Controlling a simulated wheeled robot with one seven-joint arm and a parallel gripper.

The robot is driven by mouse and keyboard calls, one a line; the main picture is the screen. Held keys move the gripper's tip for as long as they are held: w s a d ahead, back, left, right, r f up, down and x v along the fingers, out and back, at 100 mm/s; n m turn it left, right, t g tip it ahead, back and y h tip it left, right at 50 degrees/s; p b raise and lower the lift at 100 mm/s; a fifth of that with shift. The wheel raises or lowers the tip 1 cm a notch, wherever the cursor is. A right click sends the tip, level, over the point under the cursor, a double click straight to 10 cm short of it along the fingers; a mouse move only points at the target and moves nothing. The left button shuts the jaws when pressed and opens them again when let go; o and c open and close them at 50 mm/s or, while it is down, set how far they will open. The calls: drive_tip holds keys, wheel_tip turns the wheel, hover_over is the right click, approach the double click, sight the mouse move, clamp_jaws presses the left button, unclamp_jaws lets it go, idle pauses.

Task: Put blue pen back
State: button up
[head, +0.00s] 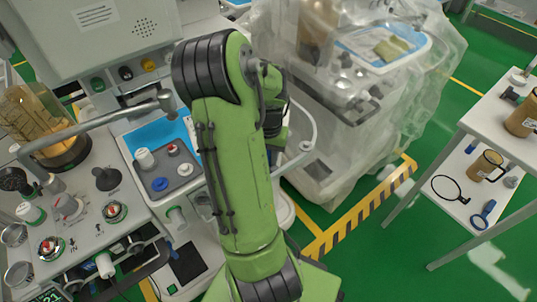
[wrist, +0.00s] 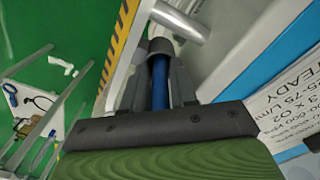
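The blue pen (wrist: 160,82) shows in the wrist view as a blue shaft between the two dark fingers of my gripper (wrist: 160,58). The fingers lean together at their tips, and the gripper looks shut on the pen. A dark rounded part covers the pen's far end, so its tip is hidden. In the head view my green arm hides the gripper and the pen. A pale grey cylinder (wrist: 181,21) lies just beyond the fingertips in the wrist view; I cannot tell whether it touches the pen.
The anaesthesia cart (head: 135,195) with knobs and a grey bent pipe (head: 95,125) fills the left. A blue tray area (head: 155,137) lies beside my arm. A plastic-covered cart (head: 350,120) stands behind. A white side table (head: 480,115) stands right, with green floor between.

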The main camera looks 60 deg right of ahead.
wheel_tip(320, 180, up, 12)
drive_tip(key=p, duration=0.4)
drive_tip(key=shift+r, duration=0.25)
drive_tip(key=w+a+r+n+t, duration=0.2)
drive_tip(key=w+a+r+n, duration=0.2)
drive_tip(key=a, duration=0.6)
drive_tip(key=w+a+r+n+t, duration=0.1)
drive_tip(key=w+a+r+n, duration=0.3)
drive_tip(key=a, duration=0.5)
drive_tip(key=s+a+r+n+t, duration=0.1)
drive_tip(key=s+a+n, duration=0.25)
drive_tip(key=a, duration=0.25)
drive_tip(key=s+a+r+n+t, duration=0.1)
drive_tip(key=s+a+n+t, duration=0.2)
drive_tip(key=a, duration=0.4)
wheel_tip(320, 180, up, 7)
drive_tip(key=n+g+p, duration=0.1)
drive_tip(key=p, duration=0.6)
drive_tip(key=shift+w+d, duration=0.2)
drive_tip(key=shift+w, duration=0.1)
drive_tip(key=shift+f, duration=0.1)
